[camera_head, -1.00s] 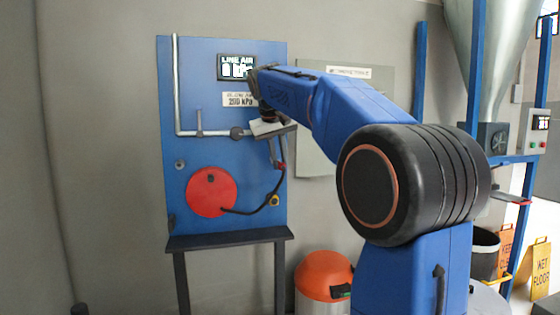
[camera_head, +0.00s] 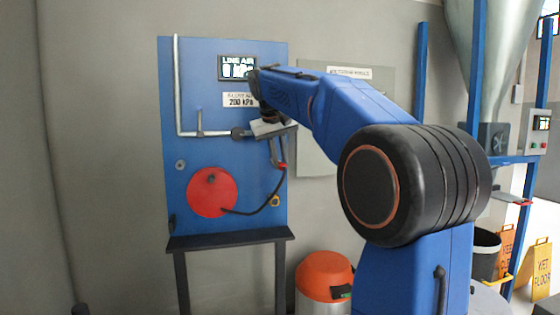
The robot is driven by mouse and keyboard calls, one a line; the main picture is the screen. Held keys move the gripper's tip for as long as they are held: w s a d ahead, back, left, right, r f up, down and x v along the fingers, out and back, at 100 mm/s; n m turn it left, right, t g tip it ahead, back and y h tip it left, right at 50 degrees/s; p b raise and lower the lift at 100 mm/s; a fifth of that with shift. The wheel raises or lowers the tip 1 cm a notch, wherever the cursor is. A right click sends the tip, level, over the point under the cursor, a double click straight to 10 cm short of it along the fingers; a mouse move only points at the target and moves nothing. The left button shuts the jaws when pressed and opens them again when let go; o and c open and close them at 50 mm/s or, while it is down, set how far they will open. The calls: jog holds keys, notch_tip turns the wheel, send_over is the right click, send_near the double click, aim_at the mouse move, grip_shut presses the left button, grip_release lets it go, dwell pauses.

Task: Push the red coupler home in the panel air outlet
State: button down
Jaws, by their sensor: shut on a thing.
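The blue panel (camera_head: 205,95) stands against the wall at left centre. My gripper (camera_head: 277,160) hangs pointing down in front of the panel's right edge and is shut on the red coupler (camera_head: 283,166). Only a small part of the coupler shows at the fingertips. A black hose (camera_head: 262,208) curves from the coupler down to the red reel (camera_head: 205,190) on the panel. A grey pipe (camera_head: 176,90) runs down and then right to a dark fitting (camera_head: 237,133) beside my wrist. I cannot tell which part is the air outlet, or whether the coupler touches it.
The display (camera_head: 237,67) reads LINE AIR and 0 kPa; a label (camera_head: 240,99) below reads 200 kPa. A yellow-and-black fitting (camera_head: 275,200) sits low on the panel. A dark shelf (camera_head: 230,239) is below. An orange-topped bin (camera_head: 323,275) stands at right.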

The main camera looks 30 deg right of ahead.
jog(key=shift+w+d, duration=0.25)
jog(key=shift+w, duration=0.5)
jog(key=shift+w+d, duration=0.2)
jog(key=shift+w, duration=0.5)
dwell(0.5)
jog(key=c, duration=1.6)
grip_release()
jog(key=shift+c, duration=0.2)
jog(key=shift+r, duration=0.1)
jog(key=v, duration=1.7)
jog(key=shift+a, duration=0.1)
jog(key=s+a+f+n+y, duration=0.1)
jog(key=s+a+f, duration=0.2)
jog(key=s+f, duration=0.8)
jog(key=s+a+f+y, duration=0.1)
jog(key=s+a+f, duration=0.3)
jog(key=s+f, duration=0.7)
jog(key=s+a+f+n+t+y, duration=0.1)
jog(key=s+a+f, duration=0.3)
jog(key=s+f, duration=0.7)
notch_tip(320, 180, down, 17)
jog(key=shift+a+r+n+y, duration=0.2)
jog(key=shift+a+n+y, duration=0.1)
jog(key=shift+y, duration=0.2)
